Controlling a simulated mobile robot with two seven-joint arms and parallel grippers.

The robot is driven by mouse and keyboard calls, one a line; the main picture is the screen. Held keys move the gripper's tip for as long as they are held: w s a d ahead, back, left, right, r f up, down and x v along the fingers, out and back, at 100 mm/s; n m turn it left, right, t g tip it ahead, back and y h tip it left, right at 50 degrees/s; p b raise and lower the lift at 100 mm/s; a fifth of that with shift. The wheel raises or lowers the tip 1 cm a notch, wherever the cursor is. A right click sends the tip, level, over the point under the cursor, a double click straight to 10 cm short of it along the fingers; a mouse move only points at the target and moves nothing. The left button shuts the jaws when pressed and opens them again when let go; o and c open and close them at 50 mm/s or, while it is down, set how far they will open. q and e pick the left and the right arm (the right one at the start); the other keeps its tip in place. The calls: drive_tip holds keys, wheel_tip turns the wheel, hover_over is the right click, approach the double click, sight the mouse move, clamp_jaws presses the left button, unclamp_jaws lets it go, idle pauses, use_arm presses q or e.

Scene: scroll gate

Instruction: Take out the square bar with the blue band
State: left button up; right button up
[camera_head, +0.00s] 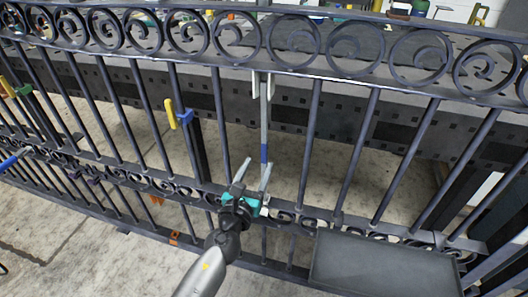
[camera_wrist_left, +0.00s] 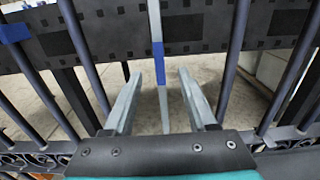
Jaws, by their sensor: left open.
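The square bar (camera_head: 264,115) is light grey with a blue band (camera_head: 264,153) on its lower half. It stands upright in the gate (camera_head: 340,150) among the dark bars, with a pale bracket at its top. In the left wrist view the bar (camera_wrist_left: 154,18) and its blue band (camera_wrist_left: 158,49) show between and beyond the fingers. My left gripper (camera_head: 253,165) is open, with its fingertips just below the band. The wrist view shows its two fingers (camera_wrist_left: 160,75) on either side of the bar, apart from it. My right gripper is not in view.
A dark grey tray (camera_head: 385,265) is at the gate's lower right. A yellow and blue clamp-like piece (camera_head: 178,115) sits on a bar to the left. Scrollwork (camera_head: 295,40) runs along the top. A dark perforated beam (camera_head: 340,125) lies behind the gate.

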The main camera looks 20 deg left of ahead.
sight(263, 153)
use_arm(q)
drive_tip(key=w, duration=0.4)
drive_tip(key=shift+w, duration=0.15)
drive_tip(key=shift+w+d+b, duration=0.1)
drive_tip(key=shift+w+b, duration=0.25)
drive_tip(key=shift+w, duration=0.75)
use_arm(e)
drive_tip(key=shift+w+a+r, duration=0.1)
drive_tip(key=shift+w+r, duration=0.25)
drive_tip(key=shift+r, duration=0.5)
use_arm(q)
clamp_jaws()
drive_tip(key=shift+r, duration=0.25)
